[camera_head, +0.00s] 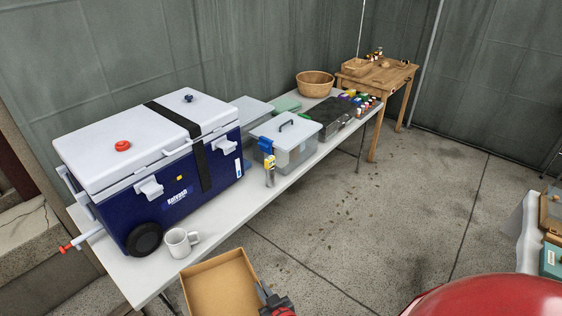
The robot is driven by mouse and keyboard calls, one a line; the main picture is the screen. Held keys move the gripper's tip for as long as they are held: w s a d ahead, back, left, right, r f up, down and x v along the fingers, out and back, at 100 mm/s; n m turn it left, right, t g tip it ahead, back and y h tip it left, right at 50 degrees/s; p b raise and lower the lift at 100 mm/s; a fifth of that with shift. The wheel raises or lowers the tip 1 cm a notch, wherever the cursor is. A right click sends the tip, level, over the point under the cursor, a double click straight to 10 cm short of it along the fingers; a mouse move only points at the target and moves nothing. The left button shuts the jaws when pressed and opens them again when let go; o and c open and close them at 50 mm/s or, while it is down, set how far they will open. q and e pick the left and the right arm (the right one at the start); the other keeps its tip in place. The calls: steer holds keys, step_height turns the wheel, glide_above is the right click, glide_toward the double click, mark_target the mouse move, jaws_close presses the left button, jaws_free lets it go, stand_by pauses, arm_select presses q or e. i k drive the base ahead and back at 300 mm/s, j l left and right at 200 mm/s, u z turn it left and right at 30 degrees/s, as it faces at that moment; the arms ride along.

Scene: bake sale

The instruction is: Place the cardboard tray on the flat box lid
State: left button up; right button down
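The cardboard tray (218,284) is a shallow, open brown box at the bottom centre, in front of the long white table's near edge. It looks empty, and its near end is cut off by the picture edge. My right gripper (264,293), dark with a red part, is at the tray's right wall and appears shut on it; its fingertips are partly hidden. My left gripper is out of view.
A large blue and white cooler (170,192) fills the table's near left, with a white mug (179,243) beside it. A bottle (269,172), a dark case (332,116) and a round basket (315,84) stand farther back. A wooden table (380,80) is behind.

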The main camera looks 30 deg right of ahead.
mark_target(245, 111)
steer(key=i+l+z, duration=0.2)
steer(key=z, duration=0.3)
steer(key=i+z, duration=0.75)
steer(key=z, duration=0.2)
steer(key=i+l+z, duration=0.2)
steer(key=i+z, duration=0.15)
steer(key=i, duration=0.55)
steer(key=i+z, duration=0.3)
steer(key=i, duration=0.6)
steer(key=i+u, duration=0.45)
steer(key=i+l+u, duration=0.1)
steer(key=i+u, duration=0.35)
steer(key=i+l+u, duration=0.3)
steer(key=u, duration=0.15)
steer(key=i, duration=0.1)
